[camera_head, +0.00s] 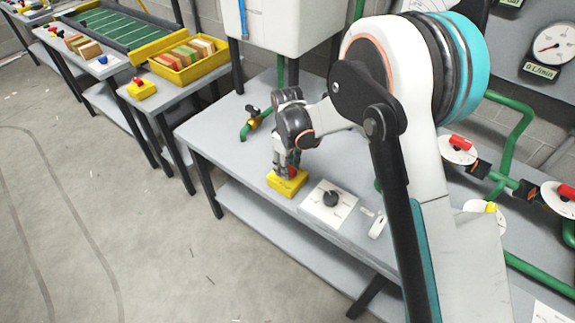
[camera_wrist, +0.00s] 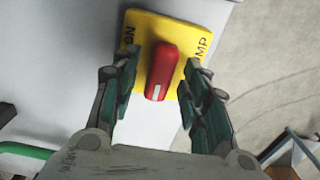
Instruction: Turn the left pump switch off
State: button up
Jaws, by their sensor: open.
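A yellow pump switch box (camera_head: 283,187) with a red knob (camera_head: 292,172) sits at the front edge of the grey table. In the wrist view the yellow box (camera_wrist: 142,26) has lettering reading ON and part of PUMP, and its red knob (camera_wrist: 162,66) has a white mark at the lower end. My gripper (camera_head: 288,168) is over this box, pointing down. In the wrist view my gripper's two fingers (camera_wrist: 162,76) are open on either side of the knob, with gaps showing. Another yellow box with a red knob (camera_head: 141,87) is on a table farther left.
A white plate with a black dial (camera_head: 331,199) lies right of the box. A green pipe with a valve (camera_head: 253,120) is behind it. A white tank (camera_head: 285,28) stands at the back. Red-handled valves (camera_head: 460,143) are at right. The floor at left is clear.

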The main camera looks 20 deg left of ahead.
notch_tip(320, 180, up, 12)
dwell(0.5)
dwell(0.3)
